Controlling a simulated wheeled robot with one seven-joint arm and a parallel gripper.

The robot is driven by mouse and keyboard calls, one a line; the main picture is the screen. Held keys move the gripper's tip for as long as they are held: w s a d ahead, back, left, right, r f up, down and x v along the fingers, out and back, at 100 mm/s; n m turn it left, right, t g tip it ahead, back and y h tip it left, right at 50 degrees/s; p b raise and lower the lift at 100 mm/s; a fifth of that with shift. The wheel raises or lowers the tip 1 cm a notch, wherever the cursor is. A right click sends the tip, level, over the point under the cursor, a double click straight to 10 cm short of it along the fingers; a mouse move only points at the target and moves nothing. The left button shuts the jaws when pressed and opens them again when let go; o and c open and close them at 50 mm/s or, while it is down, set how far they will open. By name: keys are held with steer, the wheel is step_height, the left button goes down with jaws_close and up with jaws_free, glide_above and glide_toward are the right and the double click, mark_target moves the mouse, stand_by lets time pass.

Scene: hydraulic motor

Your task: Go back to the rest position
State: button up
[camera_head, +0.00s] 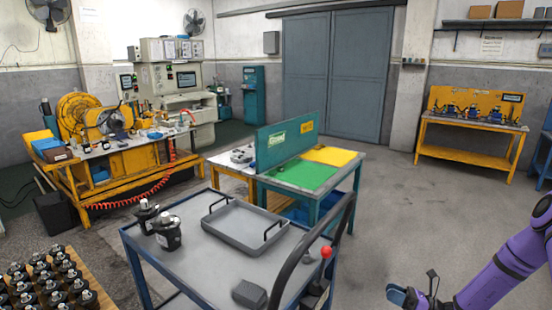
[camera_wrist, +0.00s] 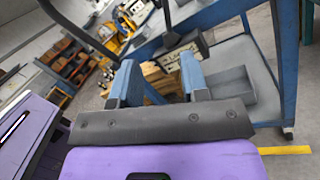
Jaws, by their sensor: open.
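My gripper (camera_wrist: 160,76) shows in the wrist view with its two blue fingers spread apart. I see nothing held between them; background shows through the gap. In the head view my purple arm comes in from the lower right, with the blue gripper end (camera_head: 398,296) low in the picture, over bare floor. The gripper end is to the right of the cart (camera_head: 195,270) and apart from it.
The cart carries a grey tray (camera_head: 213,241), two black motors (camera_head: 167,232) and a red-knobbed lever (camera_head: 326,252). Behind it stands a table with green and yellow mats (camera_head: 303,174). Several motors (camera_head: 50,280) stand at lower left. Open floor lies right of the cart.

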steer(key=s+a+r+n+g+h, duration=0.2)
steer(key=s+r+n+g+h, duration=0.15)
steer(key=r+n, duration=0.45)
steer(key=s+a+r+n+g+h, duration=0.2)
steer(key=r+n+g, duration=0.2)
steer(key=r, duration=0.7)
steer(key=s+a+r+n+g+h, duration=0.2)
steer(key=s+r+n+g, duration=0.15)
steer(key=r+n, duration=0.45)
steer(key=s+r+n+t+h, duration=0.7)
steer(key=s+r+h, duration=0.3)
steer(key=s+r, duration=1)
steer(key=shift+s+d+r+n, duration=0.3)
steer(key=shift+s+n, duration=0.6)
steer(key=shift+s, duration=0.2)
